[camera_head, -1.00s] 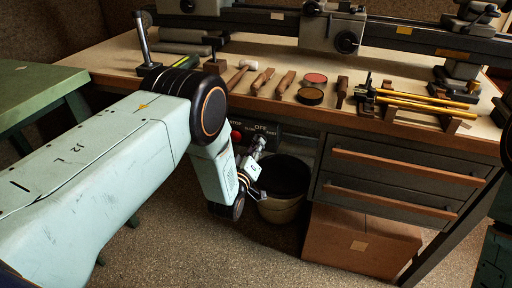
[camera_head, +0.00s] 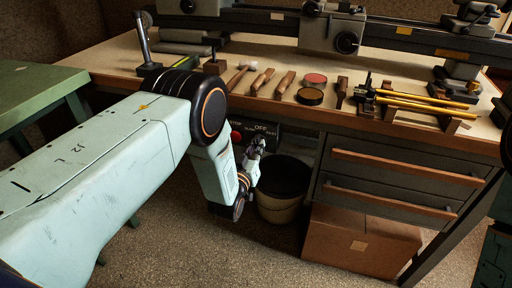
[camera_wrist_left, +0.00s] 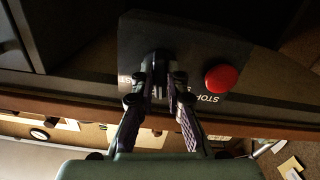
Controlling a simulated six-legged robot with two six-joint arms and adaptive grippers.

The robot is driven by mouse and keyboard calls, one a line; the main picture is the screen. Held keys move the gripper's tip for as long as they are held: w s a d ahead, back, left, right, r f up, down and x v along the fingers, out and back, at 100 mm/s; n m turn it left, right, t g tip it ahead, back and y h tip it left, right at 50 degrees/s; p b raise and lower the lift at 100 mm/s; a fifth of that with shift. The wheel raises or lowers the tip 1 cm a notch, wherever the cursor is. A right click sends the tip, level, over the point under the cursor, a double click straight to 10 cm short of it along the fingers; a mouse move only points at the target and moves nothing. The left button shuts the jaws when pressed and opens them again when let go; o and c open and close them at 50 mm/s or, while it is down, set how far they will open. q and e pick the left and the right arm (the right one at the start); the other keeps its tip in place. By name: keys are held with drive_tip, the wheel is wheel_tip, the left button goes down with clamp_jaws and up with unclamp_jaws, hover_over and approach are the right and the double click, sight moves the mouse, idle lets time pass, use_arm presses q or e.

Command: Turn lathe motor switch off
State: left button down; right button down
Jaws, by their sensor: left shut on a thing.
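The dark switch panel (camera_head: 292,133) is under the bench's front edge, with an OFF label (camera_head: 263,128) on it. In the left wrist view the panel (camera_wrist_left: 130,42) appears upside down, with a dark switch knob (camera_wrist_left: 157,60) in its middle. My left gripper (camera_head: 257,146) is up at the panel, just below the OFF label. In the left wrist view its fingers (camera_wrist_left: 160,86) are shut on the knob from both sides. The fingers hide part of the knob and its labels, so I cannot tell which way it points. My right gripper is out of view.
A red STOP button (camera_wrist_left: 221,78) is close beside my left fingers. A bin (camera_head: 281,194) stands below the panel, and drawers (camera_head: 398,180) are to the right. Hand tools lie on the bench (camera_head: 225,88) above. A cardboard box (camera_head: 360,242) is under the drawers.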

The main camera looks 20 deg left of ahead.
use_arm(q)
drive_tip(key=shift+m, duration=1)
drive_tip(key=c, duration=1.4)
unclamp_jaws()
drive_tip(key=shift+o, duration=0.2)
drive_tip(key=s, duration=1.2)
drive_tip(key=shift+a, duration=0.2)
drive_tip(key=shift+f, duration=0.1)
